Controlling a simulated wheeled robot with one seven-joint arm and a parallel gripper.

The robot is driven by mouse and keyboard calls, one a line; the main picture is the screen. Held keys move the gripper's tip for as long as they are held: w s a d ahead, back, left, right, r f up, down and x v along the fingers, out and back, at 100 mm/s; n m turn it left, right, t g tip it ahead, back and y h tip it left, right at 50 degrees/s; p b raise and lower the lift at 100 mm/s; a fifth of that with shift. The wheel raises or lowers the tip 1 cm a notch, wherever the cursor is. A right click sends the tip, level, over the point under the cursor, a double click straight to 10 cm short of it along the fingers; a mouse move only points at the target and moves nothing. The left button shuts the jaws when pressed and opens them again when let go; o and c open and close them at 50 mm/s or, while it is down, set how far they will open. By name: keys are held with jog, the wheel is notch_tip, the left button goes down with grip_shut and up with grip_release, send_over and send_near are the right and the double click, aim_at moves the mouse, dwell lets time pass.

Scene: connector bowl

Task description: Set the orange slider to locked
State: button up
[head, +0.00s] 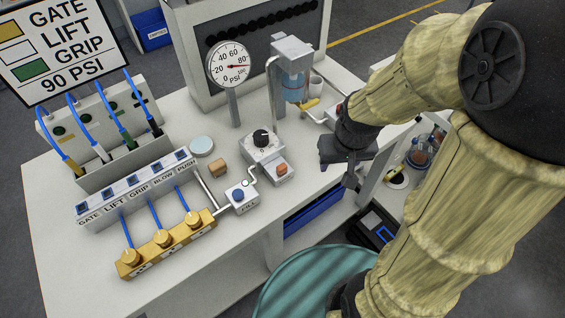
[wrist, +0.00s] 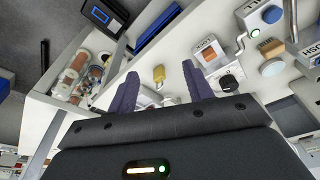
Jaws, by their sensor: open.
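The orange slider (head: 282,169) sits on a small white block beside the black dial (head: 261,138) on the workbench. In the wrist view the slider (wrist: 207,43) shows on its labelled block, to the right of my fingers. Which end of its travel it stands at is too small to tell. My gripper (head: 340,167) is open and empty, above the bench's right side and to the right of the slider, apart from it. In the wrist view its two dark fingers (wrist: 160,75) are spread with nothing held between them.
A yellow part (head: 308,104) lies near the clear cylinder (head: 293,85) behind my gripper. The FILL box with a blue button (head: 238,194), a wooden block (head: 218,168) and a gold manifold (head: 165,243) stand left of the slider. The bench's front edge is close.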

jog(key=w+a+r+n+g+p, duration=0.1)
jog(key=w+a+r+n+p, duration=0.2)
jog(key=w+a, duration=0.35)
jog(key=n+g+p, duration=0.1)
jog(key=n+p, duration=0.2)
jog(key=p, duration=0.1)
send_over(282, 166)
jog(key=f, duration=0.2)
jog(key=shift+r+b, duration=0.15)
jog(key=shift+b, duration=0.15)
notch_tip(282, 166, down, 17)
jog(key=p, duration=0.4)
jog(key=shift+f, duration=0.2)
